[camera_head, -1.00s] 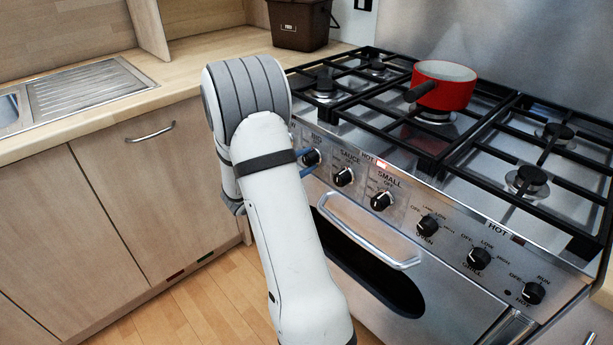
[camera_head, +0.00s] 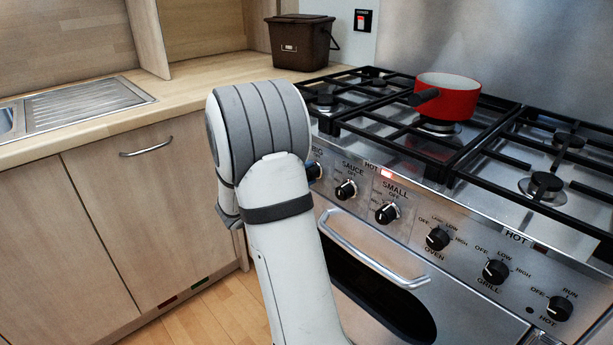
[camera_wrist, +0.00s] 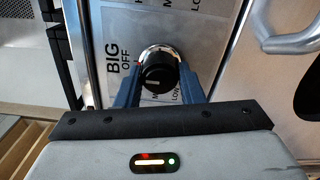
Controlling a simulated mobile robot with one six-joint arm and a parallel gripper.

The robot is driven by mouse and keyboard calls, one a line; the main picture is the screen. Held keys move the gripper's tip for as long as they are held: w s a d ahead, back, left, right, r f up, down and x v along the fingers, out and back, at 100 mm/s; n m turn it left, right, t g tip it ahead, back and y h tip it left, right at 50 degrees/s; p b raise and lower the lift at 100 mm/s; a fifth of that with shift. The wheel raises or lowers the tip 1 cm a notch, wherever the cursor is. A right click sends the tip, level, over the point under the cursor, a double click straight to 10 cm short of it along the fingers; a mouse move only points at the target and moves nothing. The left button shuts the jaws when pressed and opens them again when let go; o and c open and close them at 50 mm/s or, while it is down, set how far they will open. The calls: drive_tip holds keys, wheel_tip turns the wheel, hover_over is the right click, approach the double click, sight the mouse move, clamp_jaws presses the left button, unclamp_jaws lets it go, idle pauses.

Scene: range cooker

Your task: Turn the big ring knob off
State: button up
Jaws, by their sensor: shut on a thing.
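The big ring knob (camera_wrist: 157,73) is black with a silver base and a white mark, beside the printed words BIG and OFF in the wrist view. My gripper (camera_wrist: 160,70) has its blue fingers on either side of the knob and is shut on it. The white mark lies low on the knob's face; I cannot tell exactly which setting it points to. In the head view a part of the big knob (camera_head: 314,172) shows at the edge of my arm, which hides the rest and my gripper.
The SAUCE knob (camera_head: 346,190) and SMALL knob (camera_head: 387,212) stand to the right on the panel. The oven handle (camera_head: 372,255) sticks out below. A red pan (camera_head: 450,98) stands on the hob. A red light (camera_head: 385,173) glows beside HOT.

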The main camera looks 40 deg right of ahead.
drive_tip(key=shift+f, duration=0.15)
drive_tip(key=o, duration=1)
drive_tip(key=shift+s+a+p, duration=0.15)
drive_tip(key=shift+a+p, duration=0.1)
drive_tip(key=shift+a, duration=1.75)
drive_tip(key=shift+s+a+p, duration=0.15)
drive_tip(key=shift+a+p, duration=0.1)
drive_tip(key=shift+a, duration=1.7)
